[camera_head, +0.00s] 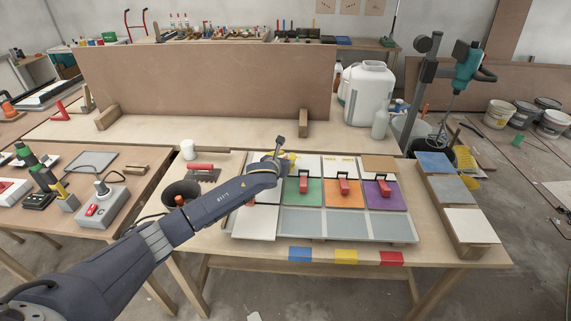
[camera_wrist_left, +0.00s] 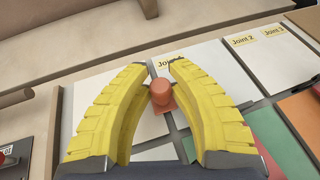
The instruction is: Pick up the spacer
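The small red piece that I take for the spacer (camera_wrist_left: 162,93) stands on a seam between pale tiles in the left wrist view. It has a round stem on a flat base. My left gripper (camera_wrist_left: 161,64) has its two yellow fingers on either side of it, with gaps visible on both sides. The fingers look open. In the head view my left gripper (camera_head: 289,157) is over the back left of the tile panel, mostly hidden by my arm. My right gripper is not in view.
Green (camera_head: 302,197), orange (camera_head: 358,202) and purple (camera_head: 386,202) tiles carry red-handled pieces. Grey tiles (camera_head: 350,226) lie in front. A red-handled trowel (camera_head: 202,170) and dark bucket (camera_head: 182,188) are at left; a wooden rack of tiles (camera_head: 457,190) stands at right.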

